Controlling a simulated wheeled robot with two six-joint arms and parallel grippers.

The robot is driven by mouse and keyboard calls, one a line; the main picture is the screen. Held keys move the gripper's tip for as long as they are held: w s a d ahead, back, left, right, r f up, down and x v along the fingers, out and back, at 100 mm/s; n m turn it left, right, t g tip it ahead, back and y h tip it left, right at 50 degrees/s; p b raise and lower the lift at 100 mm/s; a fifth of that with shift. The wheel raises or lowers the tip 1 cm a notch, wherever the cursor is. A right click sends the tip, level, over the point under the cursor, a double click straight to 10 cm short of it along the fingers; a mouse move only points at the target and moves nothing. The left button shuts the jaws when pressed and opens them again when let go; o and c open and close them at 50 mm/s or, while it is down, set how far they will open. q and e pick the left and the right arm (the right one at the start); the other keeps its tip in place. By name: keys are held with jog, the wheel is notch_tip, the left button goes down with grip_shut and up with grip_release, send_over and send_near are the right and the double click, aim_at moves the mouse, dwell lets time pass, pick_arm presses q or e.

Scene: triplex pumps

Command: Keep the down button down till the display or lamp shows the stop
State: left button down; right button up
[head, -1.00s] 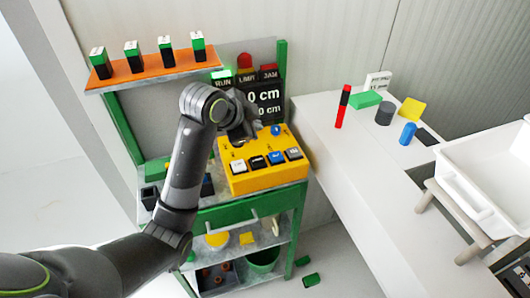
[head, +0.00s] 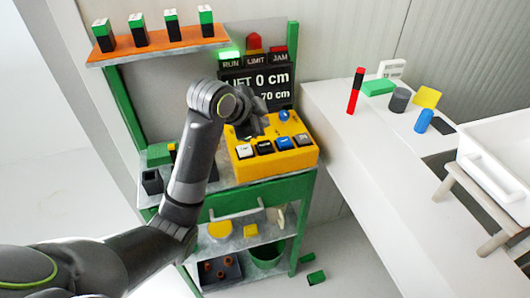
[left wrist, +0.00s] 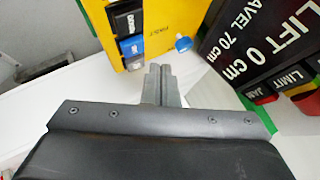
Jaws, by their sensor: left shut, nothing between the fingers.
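The yellow control box (head: 285,162) carries a row of buttons: white (head: 244,151), black (head: 264,147), blue (head: 284,143) and a pale one (head: 302,140). In the left wrist view the black button (left wrist: 127,18) has a white label that seems to read DOWN. The display (head: 268,83) reads LIFT 0 cm and, in the left wrist view, TRAVEL 70 cm. The green RUN lamp (head: 229,53) is bright; the LIMIT lamp (head: 254,51) looks dull. My left gripper (left wrist: 163,85) is shut and empty, over the box's back left part, apart from the buttons.
A blue knob (head: 283,115) stands at the back of the box. An orange shelf (head: 160,45) with several green-and-black blocks is at the upper left. A white table (head: 370,150) with small objects and a white tray (head: 500,165) is at the right.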

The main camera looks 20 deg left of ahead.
aim_at(267, 142)
pick_arm(q)
notch_tip(267, 142, down, 2)
jog(key=shift+f+b, duration=0.25)
jog(key=shift+b, duration=0.55)
jog(key=shift+f+b, duration=0.3)
jog(key=shift+f, duration=0.55)
pick_arm(e)
notch_tip(267, 142, down, 3)
jog(key=shift+f, duration=0.1)
jog(key=shift+s, duration=0.15)
pick_arm(q)
jog(key=shift+f, duration=0.2)
jog(key=shift+f, duration=0.25)
jog(key=shift+f, duration=0.55)
dwell(1.9)
